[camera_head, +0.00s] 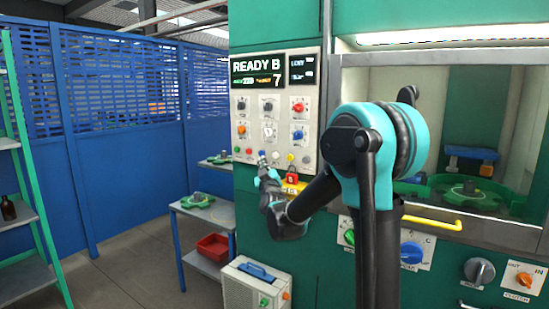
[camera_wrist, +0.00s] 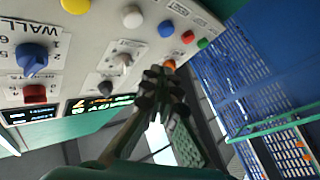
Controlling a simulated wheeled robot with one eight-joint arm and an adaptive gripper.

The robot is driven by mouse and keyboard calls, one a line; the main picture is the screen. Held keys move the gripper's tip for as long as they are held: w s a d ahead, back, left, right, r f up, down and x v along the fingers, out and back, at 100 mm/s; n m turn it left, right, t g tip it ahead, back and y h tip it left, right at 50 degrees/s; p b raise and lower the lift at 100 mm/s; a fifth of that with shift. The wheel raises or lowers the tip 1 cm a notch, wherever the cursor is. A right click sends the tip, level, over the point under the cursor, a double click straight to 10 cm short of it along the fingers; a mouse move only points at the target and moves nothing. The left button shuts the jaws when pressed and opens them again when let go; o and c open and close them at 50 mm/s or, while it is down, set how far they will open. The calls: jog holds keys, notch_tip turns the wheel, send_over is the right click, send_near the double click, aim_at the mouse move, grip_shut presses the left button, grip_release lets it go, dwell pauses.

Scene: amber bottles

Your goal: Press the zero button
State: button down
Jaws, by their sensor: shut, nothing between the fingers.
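The grey control panel (camera_head: 252,115) carries a row of small coloured buttons along its lower edge. In the wrist view I see a white button (camera_wrist: 132,17), a blue button (camera_wrist: 166,28), a red button (camera_wrist: 187,37), a green button (camera_wrist: 203,43) and a yellow button (camera_wrist: 75,5). No zero label is readable, so I cannot tell which is the zero button. My gripper (camera_head: 263,167) is in front of the panel's lower part, shut and empty. In the wrist view its fingertips (camera_wrist: 160,76) overlap the area beside the orange knob (camera_wrist: 168,66); contact is unclear.
Above the buttons are a white knob (camera_head: 268,130), a blue knob (camera_head: 298,135) and a display (camera_head: 258,70) reading "READY B". A side table (camera_head: 192,213) and blue mesh fence (camera_head: 110,130) stand left. A yellow handle (camera_head: 432,222) is right.

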jog(key=shift+w+d, duration=0.85)
jog(key=shift+w, duration=0.3)
jog(key=shift+w+d, duration=0.85)
jog(key=shift+w, duration=0.3)
jog(key=shift+w, duration=0.1)
jog(key=shift+w+d, duration=0.25)
jog(key=shift+w+d, duration=0.25)
jog(key=shift+w, duration=0.15)
dwell(0.5)
dwell(0.4)
jog(key=shift+s+a, duration=0.5)
jog(key=shift+s, duration=0.25)
jog(key=shift+a, duration=0.1)
jog(key=s+a, duration=0.1)
jog(key=s, duration=0.1)
jog(key=s+a, duration=0.1)
jog(key=s, duration=0.1)
jog(key=shift+a, duration=0.35)
